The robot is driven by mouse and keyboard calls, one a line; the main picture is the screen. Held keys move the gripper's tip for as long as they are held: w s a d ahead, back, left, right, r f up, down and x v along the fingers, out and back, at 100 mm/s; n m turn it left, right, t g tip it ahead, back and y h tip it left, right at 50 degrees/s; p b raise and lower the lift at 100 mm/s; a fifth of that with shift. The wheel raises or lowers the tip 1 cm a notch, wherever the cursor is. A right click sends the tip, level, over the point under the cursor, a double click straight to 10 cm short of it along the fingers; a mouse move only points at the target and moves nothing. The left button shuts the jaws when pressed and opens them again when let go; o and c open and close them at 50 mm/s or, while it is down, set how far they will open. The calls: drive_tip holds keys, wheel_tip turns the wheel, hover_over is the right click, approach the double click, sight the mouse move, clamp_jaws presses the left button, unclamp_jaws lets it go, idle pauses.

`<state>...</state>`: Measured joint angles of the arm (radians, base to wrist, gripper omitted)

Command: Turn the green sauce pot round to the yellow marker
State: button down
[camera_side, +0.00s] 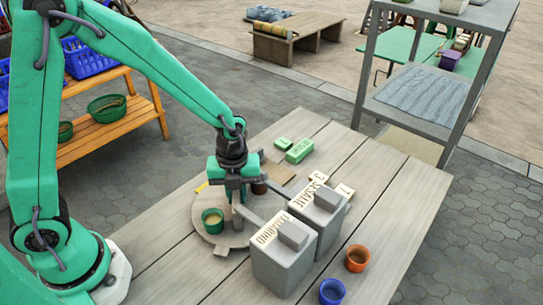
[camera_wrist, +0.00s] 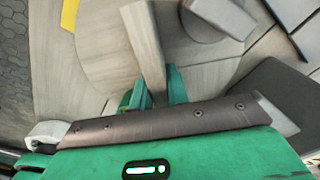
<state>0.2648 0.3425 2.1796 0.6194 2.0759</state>
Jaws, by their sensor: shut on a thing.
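The green sauce pot (camera_side: 213,221) stands upright on the front left of a round turntable (camera_side: 222,240). The yellow marker (camera_side: 201,187) shows as a small strip at the turntable's back left edge. It also shows in the wrist view (camera_wrist: 70,12) at the top left. My gripper (camera_side: 238,199) is low over the turntable, right of the green pot and apart from it. In the wrist view its green fingers (camera_wrist: 152,92) are shut on a pale upright bar (camera_wrist: 143,45) of the turntable.
A brown pot (camera_side: 259,187) is just behind my gripper. Two grey labelled canisters (camera_side: 284,262) stand close on the right. An orange pot (camera_side: 357,258) and a blue pot (camera_side: 332,291) are near the front. Green blocks (camera_side: 299,151) lie at the back. The table's right side is clear.

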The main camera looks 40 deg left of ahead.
drive_tip(key=shift+r+m, duration=0.1)
drive_tip(key=shift+m, duration=5.1)
drive_tip(key=c, duration=1.4)
unclamp_jaws()
drive_tip(key=shift+o, duration=0.2)
drive_tip(key=shift+r, duration=0.1)
drive_tip(key=shift+r, duration=3.8)
